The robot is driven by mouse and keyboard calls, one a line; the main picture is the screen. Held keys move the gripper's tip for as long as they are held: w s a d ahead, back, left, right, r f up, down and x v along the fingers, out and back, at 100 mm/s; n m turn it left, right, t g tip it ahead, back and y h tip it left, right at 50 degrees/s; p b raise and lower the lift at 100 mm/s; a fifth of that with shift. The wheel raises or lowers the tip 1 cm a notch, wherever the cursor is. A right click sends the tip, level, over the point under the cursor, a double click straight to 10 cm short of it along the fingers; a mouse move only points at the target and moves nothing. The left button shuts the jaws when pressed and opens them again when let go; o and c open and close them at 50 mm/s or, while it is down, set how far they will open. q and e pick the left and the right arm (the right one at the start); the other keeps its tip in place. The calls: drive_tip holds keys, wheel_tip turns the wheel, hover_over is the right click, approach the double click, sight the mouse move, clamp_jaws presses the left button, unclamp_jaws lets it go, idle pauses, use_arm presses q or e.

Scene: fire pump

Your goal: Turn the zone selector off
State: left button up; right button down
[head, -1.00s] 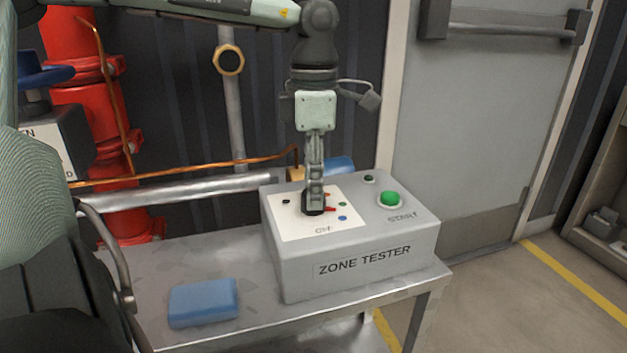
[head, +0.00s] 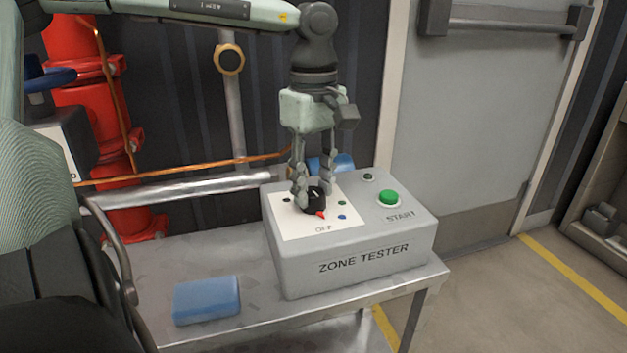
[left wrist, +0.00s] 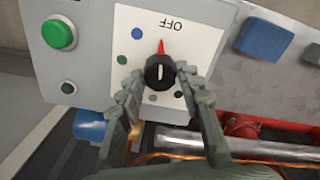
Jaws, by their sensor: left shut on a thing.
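The zone selector is a black knob (head: 315,201) with a red pointer on the white panel of the grey zone tester box (head: 350,265). Its red pointer aims at the label, which reads OFF. The knob (left wrist: 160,72) also shows in the left wrist view, with the pointer toward the OFF text. My left gripper (head: 313,194) reaches down from above, its two fingers on either side of the knob, shut on it. In the left wrist view my left gripper (left wrist: 160,78) has a finger at each side of the knob. My right gripper is not in view.
A green START button (head: 389,197) sits on the box, right of the panel. A blue block (head: 207,299) lies on the metal cart (head: 260,317). Another blue object (head: 344,163) is behind the box. Red pipes (head: 103,130) stand at the left, and a grey door (head: 480,120) at the right.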

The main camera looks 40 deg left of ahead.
sight(313, 192)
use_arm(q)
drive_tip(key=shift+m, duration=0.9)
drive_tip(key=o, duration=1.2)
drive_tip(key=shift+c, duration=0.2)
drive_tip(key=shift+r, duration=0.1)
wheel_tip(313, 192, up, 12)
